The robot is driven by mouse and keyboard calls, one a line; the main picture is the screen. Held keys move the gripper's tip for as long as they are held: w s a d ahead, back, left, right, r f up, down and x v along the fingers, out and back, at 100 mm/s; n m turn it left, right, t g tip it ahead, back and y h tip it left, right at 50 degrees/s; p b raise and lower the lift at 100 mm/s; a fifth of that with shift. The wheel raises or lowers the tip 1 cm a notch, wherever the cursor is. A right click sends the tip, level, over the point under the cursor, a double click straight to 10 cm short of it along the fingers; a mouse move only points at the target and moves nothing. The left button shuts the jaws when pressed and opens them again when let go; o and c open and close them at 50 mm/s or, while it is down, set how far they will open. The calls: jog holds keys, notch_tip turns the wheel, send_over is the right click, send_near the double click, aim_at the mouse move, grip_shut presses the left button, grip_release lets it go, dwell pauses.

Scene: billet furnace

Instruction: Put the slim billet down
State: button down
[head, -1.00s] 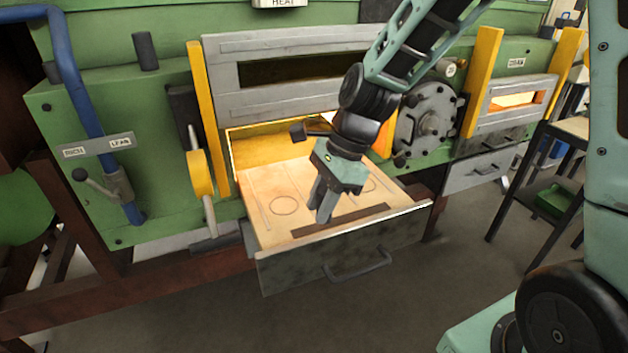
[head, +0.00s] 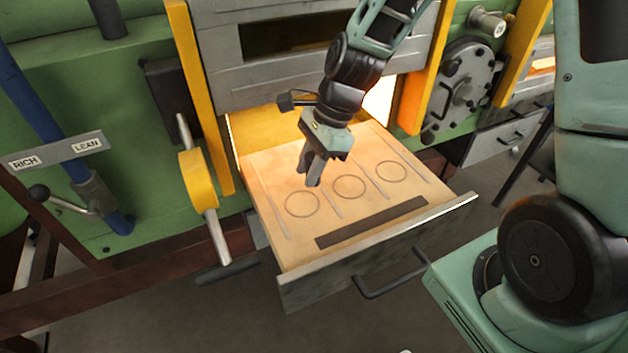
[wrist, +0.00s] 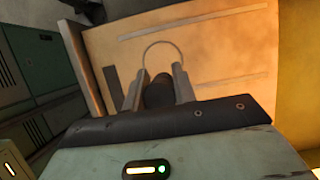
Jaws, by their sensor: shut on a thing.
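The slim billet (wrist: 158,92) is a dark cylinder between the two fingers of my gripper (wrist: 158,86) in the wrist view. My gripper is shut on it. In the head view my gripper (head: 314,172) points down over the pulled-out drawer (head: 360,255), behind the gap between the left and middle rings. The billet is not clear there. The drawer's pale floor has a left ring (head: 302,203), a middle ring (head: 349,187) and a right ring (head: 391,171), all empty. I cannot tell whether the billet touches the floor.
Thin raised strips (head: 372,177) run between the rings. A dark bar (head: 371,223) lies along the drawer's front. The glowing furnace opening (head: 379,104) is behind, under a grey door (head: 300,60). A yellow-collared lever (head: 198,180) stands left of the drawer.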

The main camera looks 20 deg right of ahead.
jog(key=shift+f, duration=2.5)
jog(key=shift+f, duration=0.1)
jog(key=c, duration=1.1)
grip_release()
jog(key=v, duration=1.2)
jog(key=s+a+r+n+h, duration=0.1)
jog(key=s+a+n, duration=0.2)
jog(key=s+n, duration=0.3)
jog(key=s+a+n+h, duration=0.1)
jog(key=s+a+n, duration=0.2)
jog(key=s+n, duration=0.3)
jog(key=s+a+r+n+h, duration=0.1)
jog(key=s+a+n, duration=0.3)
jog(key=n, duration=0.9)
jog(key=shift+s+r+n+h, duration=0.15)
jog(key=shift+s+n+h, duration=0.1)
jog(key=shift+s, duration=0.55)
jog(key=shift+s+r+n+h, duration=0.15)
jog(key=shift+s+h, duration=0.1)
jog(key=shift+s, duration=0.55)
